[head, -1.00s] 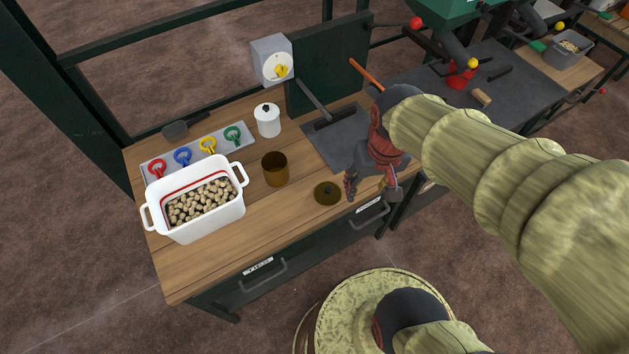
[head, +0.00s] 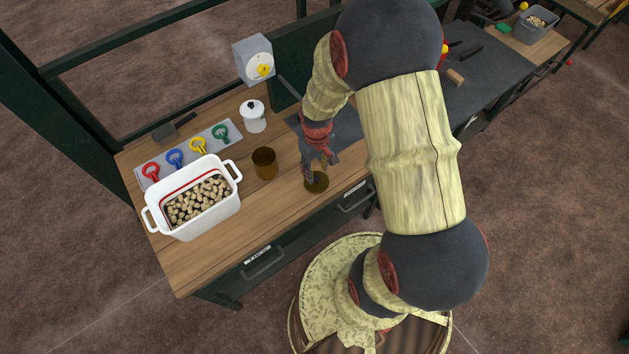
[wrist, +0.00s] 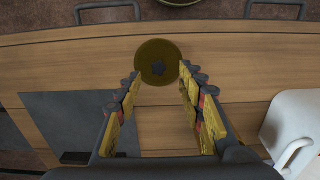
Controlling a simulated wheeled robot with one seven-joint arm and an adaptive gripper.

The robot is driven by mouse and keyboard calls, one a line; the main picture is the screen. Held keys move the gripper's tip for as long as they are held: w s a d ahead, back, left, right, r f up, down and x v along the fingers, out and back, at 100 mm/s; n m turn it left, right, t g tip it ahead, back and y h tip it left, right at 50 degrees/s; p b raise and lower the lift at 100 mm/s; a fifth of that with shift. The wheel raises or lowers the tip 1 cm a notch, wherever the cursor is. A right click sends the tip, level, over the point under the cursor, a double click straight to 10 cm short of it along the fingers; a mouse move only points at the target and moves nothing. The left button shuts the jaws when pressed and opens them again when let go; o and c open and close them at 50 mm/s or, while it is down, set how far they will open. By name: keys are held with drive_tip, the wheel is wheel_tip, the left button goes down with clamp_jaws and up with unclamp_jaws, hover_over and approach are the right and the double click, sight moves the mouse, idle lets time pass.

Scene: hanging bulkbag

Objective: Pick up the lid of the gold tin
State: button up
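The gold tin's lid (head: 318,184) lies flat on the wooden bench near its front edge, right of the open gold tin (head: 264,163).
A white tub (head: 197,222) of nuts stands left. A white lidded canister (head: 252,116) stands behind the tin. A grey rack (head: 183,157) holds coloured rings. A dark mat (head: 345,126) lies behind my gripper.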

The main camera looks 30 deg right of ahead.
sight(316, 178)
wheel_tip(316, 178, down, 5)
drive_tip(key=shift+w+d+f+b, duration=0.1)
drive_tip(key=shift+w+d+b, duration=0.05)
drive_tip(key=shift+b, duration=0.4)
clamp_jaws()
